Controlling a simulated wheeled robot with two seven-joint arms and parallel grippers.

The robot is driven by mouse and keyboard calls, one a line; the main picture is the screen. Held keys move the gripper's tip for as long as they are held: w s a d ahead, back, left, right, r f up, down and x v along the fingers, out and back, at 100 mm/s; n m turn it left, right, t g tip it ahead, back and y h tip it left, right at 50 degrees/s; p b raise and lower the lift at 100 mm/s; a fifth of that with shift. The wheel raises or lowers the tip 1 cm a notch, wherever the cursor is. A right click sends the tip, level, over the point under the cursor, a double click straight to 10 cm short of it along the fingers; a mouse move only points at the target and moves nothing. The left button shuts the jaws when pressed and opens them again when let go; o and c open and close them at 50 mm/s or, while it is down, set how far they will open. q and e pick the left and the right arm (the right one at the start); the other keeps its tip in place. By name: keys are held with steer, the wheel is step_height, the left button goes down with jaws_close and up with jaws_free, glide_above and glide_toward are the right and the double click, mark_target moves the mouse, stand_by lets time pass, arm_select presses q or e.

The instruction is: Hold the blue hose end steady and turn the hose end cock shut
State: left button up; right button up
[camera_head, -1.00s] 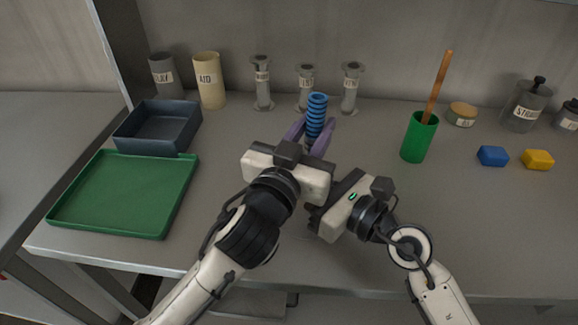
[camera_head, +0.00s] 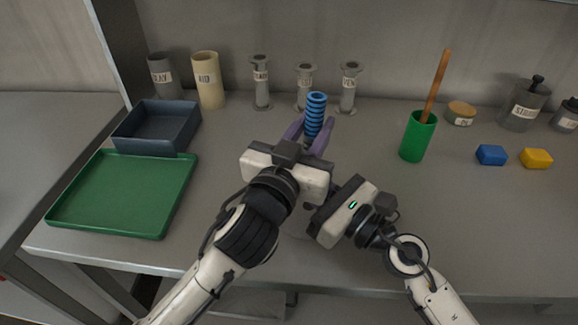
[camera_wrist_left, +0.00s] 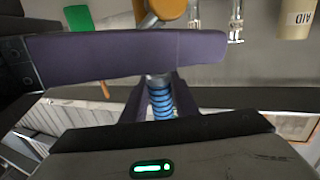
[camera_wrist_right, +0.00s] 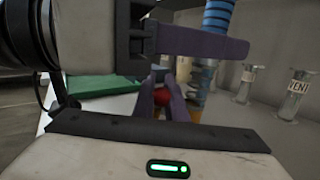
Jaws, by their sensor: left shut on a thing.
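The blue ribbed hose end (camera_head: 316,106) stands up from the grey bench. My left gripper (camera_head: 312,138) is shut around its lower part; the left wrist view shows the blue coils (camera_wrist_left: 160,100) between the purple fingers. My right gripper body (camera_head: 342,212) is tilted, close to the right of the left one, its fingers hidden in the head view. In the right wrist view, a small red part (camera_wrist_right: 180,93), perhaps the cock's handle, shows between my right gripper's purple fingers (camera_wrist_right: 172,78). I cannot tell if they touch it. The blue hose (camera_wrist_right: 217,18) rises behind them.
A green tray (camera_head: 125,195) and a dark bin (camera_head: 158,128) are on the left. Labelled grey fittings (camera_head: 261,85) stand behind. A green cup (camera_head: 416,140) with a wooden stick and blue (camera_head: 491,155) and yellow (camera_head: 536,158) blocks are on the right.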

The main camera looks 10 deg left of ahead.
steer(key=shift+o, duration=1.2)
steer(key=v, duration=1.2)
steer(key=shift+s+a+r, duration=0.1)
steer(key=shift+r, duration=0.1)
steer(key=shift+r+g+h, duration=0.25)
steer(key=shift+g+h, duration=0.15)
steer(key=shift+r, duration=0.1)
steer(key=x, duration=1.2)
